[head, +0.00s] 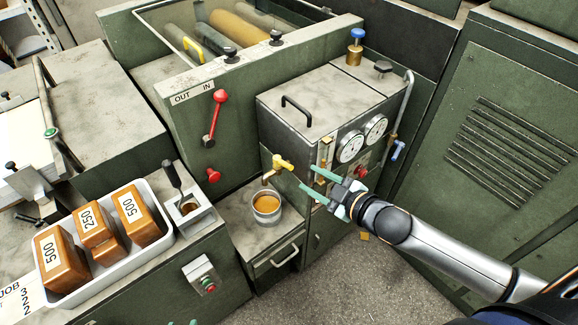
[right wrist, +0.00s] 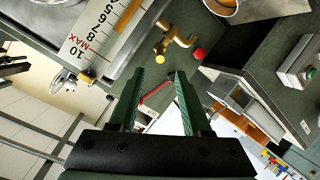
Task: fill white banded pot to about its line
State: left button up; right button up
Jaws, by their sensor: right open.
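The pale pot (head: 266,216) stands on the low shelf of the machine, under the brass tap (head: 269,175). Orange-brown liquid shows inside it; I cannot make out its level against a line. The tap has a yellow handle (head: 282,162). My right gripper (head: 307,178) is open and empty, just right of the tap and apart from it. In the right wrist view the tap (right wrist: 178,36) lies beyond the open fingers (right wrist: 158,76), and part of the pot (right wrist: 222,6) shows at the top edge. Two green tips, possibly my left gripper (head: 182,323), barely show at the bottom edge.
A white tray (head: 168,235) with brown blocks marked 500 and 250 stands at the left, beside a small metal container (head: 188,215). Gauges (head: 350,147) and a blue-handled valve (head: 397,149) are near my right arm. A MAX scale (right wrist: 95,30) shows in the wrist view.

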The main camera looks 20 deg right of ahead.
aim_at(289, 165)
jog(key=x, duration=0.9)
jog(key=shift+w+a+f, duration=0.15)
jog(key=shift+w, duration=0.15)
grip_shut()
